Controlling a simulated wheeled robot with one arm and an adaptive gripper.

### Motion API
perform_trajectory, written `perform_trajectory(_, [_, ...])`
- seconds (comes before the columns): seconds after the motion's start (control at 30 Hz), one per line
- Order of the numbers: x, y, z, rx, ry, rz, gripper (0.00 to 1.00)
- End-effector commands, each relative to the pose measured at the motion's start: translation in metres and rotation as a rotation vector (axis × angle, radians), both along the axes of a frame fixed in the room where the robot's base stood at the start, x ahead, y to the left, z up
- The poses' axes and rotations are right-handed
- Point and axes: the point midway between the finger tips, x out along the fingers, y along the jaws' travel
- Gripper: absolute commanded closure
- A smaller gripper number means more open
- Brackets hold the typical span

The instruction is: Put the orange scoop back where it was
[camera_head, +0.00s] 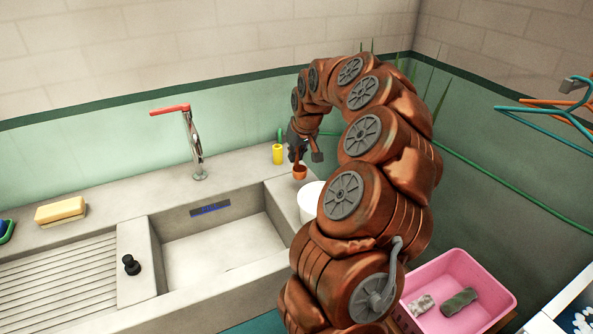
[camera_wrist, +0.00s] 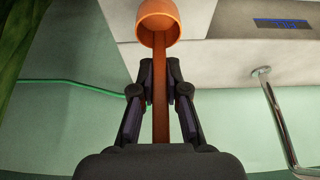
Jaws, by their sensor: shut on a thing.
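The orange scoop (camera_wrist: 158,22) is held by its long handle between the fingers of my gripper (camera_wrist: 160,90) in the wrist view. Its round cup points away from the gripper. In the head view the scoop's cup (camera_head: 300,172) hangs below my gripper (camera_head: 305,152), near the back right corner of the sink counter. It appears just above the counter, but I cannot tell whether it touches. The handle is partly hidden by the gripper fingers.
A yellow cup (camera_head: 278,154) with something green stands left of the scoop. A white bucket (camera_head: 311,200) is in front, partly behind my arm. The sink (camera_head: 220,243), tap (camera_head: 196,150), sponge (camera_head: 61,211) and black stopper (camera_head: 131,264) lie left. A pink basket (camera_head: 465,270) is at lower right.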

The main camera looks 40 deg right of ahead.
Motion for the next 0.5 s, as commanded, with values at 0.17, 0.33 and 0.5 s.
perform_trajectory(0.17, [0.000, -0.001, -0.017, 0.001, 0.000, -0.002, 1.00])
perform_trajectory(0.33, [-0.002, -0.001, -0.035, 0.003, 0.002, -0.002, 1.00])
perform_trajectory(0.5, [-0.002, -0.002, -0.054, 0.000, 0.000, -0.005, 1.00])
